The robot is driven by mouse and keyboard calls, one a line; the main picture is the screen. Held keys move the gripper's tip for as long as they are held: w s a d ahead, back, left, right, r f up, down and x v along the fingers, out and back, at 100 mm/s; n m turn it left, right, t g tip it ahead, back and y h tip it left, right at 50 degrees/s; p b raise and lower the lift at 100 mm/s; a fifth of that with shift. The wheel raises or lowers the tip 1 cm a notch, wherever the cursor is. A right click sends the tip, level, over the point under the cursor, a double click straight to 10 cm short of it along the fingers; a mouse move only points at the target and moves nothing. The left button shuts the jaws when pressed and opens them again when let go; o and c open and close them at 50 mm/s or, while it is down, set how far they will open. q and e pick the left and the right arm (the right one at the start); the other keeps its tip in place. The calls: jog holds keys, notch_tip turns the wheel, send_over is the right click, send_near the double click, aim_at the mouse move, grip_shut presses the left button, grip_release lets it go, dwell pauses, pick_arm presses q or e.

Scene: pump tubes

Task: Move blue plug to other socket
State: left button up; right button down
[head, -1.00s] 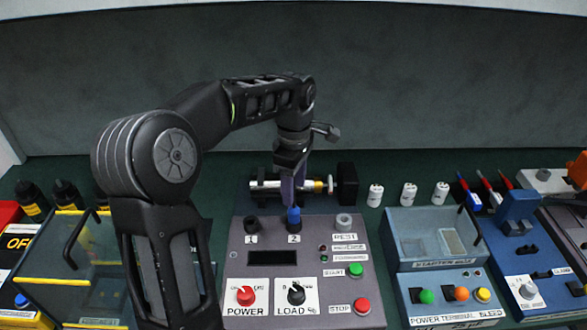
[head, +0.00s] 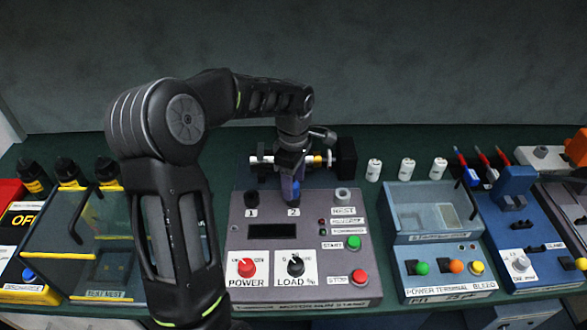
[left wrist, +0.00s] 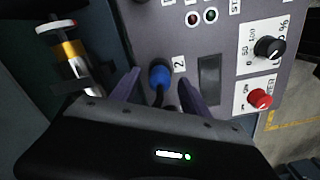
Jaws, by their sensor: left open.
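The blue plug (head: 294,196) sits upright in socket 2 of the grey control panel (head: 235,272). In the left wrist view the blue plug (left wrist: 159,77) shows beside the label 2, with a dark cable running from it. My left gripper (head: 290,182) is right above and behind the plug. In the left wrist view its open fingers (left wrist: 150,90) stand on either side of the plug, apart from it. Socket 1 (head: 251,199) is a black socket to the left on the same panel. My right gripper is not in view.
A pump tube assembly (head: 262,160) lies behind the panel, partly hidden by my arm. Several white bottles (head: 407,168) stand to its right. Red (head: 247,267) and black knobs are on the panel front.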

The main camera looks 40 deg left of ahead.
pick_arm(q)
jog(key=shift+f, duration=0.35)
jog(key=shift+c, duration=0.4)
grip_shut()
jog(key=c, duration=0.6)
grip_release()
jog(key=shift+c, duration=0.2)
grip_shut()
jog(key=shift+r+p, duration=0.4)
jog(key=shift+r, duration=0.4)
jog(key=shift+r+p, duration=1.25)
jog(key=shift+r, duration=0.75)
